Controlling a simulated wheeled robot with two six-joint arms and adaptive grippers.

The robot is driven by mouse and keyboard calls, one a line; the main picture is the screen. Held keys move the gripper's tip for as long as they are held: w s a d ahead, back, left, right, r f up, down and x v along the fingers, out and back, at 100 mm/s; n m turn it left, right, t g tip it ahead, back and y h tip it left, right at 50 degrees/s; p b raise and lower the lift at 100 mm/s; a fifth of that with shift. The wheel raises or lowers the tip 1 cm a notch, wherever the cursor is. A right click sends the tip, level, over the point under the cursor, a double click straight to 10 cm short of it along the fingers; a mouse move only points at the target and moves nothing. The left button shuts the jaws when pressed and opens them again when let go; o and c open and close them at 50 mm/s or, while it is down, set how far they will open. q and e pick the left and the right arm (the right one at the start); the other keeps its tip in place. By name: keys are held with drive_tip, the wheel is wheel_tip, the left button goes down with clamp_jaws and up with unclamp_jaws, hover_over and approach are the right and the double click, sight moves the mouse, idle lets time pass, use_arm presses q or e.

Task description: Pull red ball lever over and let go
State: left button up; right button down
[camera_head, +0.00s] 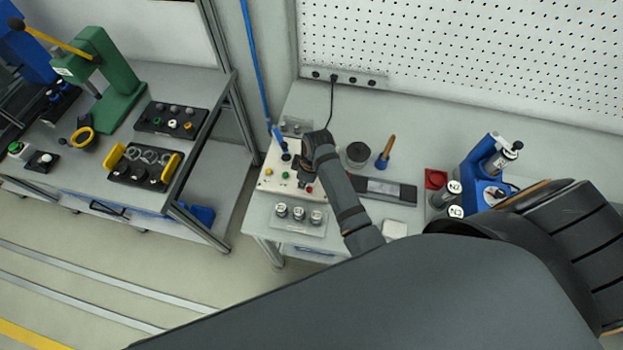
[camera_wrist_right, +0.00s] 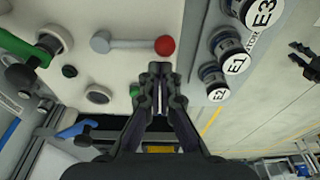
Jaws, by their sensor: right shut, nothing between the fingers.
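The lever's red ball (camera_wrist_right: 165,46) shows in the right wrist view, at the right end of a short grey shaft (camera_wrist_right: 125,44) that lies sideways from a round grey hub (camera_wrist_right: 101,41) on the pale panel. My right gripper (camera_wrist_right: 160,76) is shut and empty. Its fingertips show just below the red ball in that view, with a small gap in the picture. In the head view my right gripper (camera_head: 306,168) is over the pale control panel (camera_head: 268,184), and my wrist hides part of it. My left gripper is not in view.
Labelled round parts, including E1 (camera_wrist_right: 234,63), stand right of the ball in the wrist view. A green button (camera_wrist_right: 135,90) sits by the fingers. In the head view a black pot (camera_head: 357,154) and a blue fixture (camera_head: 476,172) stand right of the panel.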

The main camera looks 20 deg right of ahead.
drive_tip(key=shift+f+b, duration=0.3)
drive_tip(key=shift+f, duration=0.95)
drive_tip(key=shift+s, duration=0.15)
